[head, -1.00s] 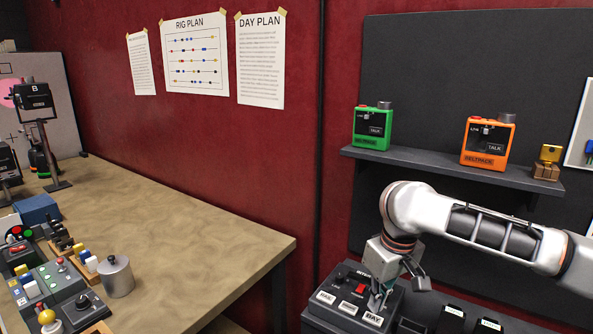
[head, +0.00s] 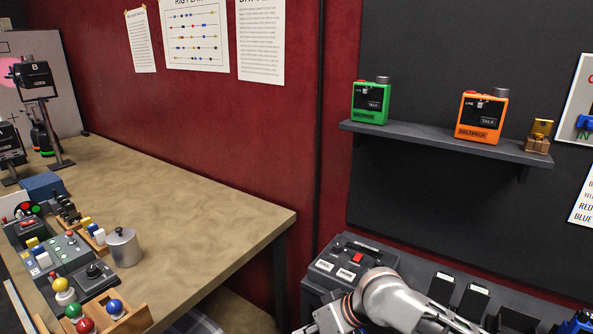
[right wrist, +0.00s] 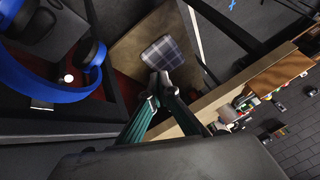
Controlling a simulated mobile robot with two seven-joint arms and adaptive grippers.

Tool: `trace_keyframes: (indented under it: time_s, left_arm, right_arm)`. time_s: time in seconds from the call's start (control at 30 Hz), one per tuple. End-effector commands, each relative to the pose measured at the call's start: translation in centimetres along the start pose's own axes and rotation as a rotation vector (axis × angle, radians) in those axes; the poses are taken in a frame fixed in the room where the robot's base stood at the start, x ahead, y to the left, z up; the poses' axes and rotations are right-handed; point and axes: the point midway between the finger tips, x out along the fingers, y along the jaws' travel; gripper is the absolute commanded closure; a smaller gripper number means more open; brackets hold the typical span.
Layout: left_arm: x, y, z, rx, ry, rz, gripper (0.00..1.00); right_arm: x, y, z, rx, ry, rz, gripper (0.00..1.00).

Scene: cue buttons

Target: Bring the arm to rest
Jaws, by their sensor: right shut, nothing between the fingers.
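My right arm (head: 385,300) comes in from the lower right of the head view, white and grey with a copper-coloured ring. It lies low in front of the dark button console (head: 325,262) and covers part of it. My right gripper (right wrist: 160,82) shows in the right wrist view with its green-grey fingers shut and nothing between them. It points down toward a plaid cloth (right wrist: 168,52), apart from it as far as I can tell. In the head view the fingertips are hidden at the bottom edge. My left gripper is not in view.
A wooden table (head: 190,200) with a metal pot (head: 123,248) and control boxes stands at the left. A shelf (head: 445,145) holds a green beltpack (head: 370,103) and an orange beltpack (head: 482,118). Blue headphones (right wrist: 55,92) hang near the gripper in the right wrist view.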

Motion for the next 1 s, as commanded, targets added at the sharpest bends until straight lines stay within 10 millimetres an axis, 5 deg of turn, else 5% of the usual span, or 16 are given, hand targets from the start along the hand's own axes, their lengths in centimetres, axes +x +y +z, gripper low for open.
trace_keyframes:
  time_s: [0.2,0.47,0.67,1.0]
  left_arm:
    - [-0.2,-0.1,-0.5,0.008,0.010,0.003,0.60]
    - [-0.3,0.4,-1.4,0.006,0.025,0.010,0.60]
    - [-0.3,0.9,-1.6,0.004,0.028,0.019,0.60]
    - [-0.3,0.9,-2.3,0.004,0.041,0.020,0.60]
  right_arm:
    - [3.2,-1.2,2.5,0.038,0.177,-0.041,1.00]
    - [4.5,0.8,6.9,0.077,0.366,0.041,1.00]
    - [4.1,3.9,12.8,0.083,0.456,0.185,1.00]
    - [0.5,8.2,25.9,-0.004,0.456,0.483,1.00]
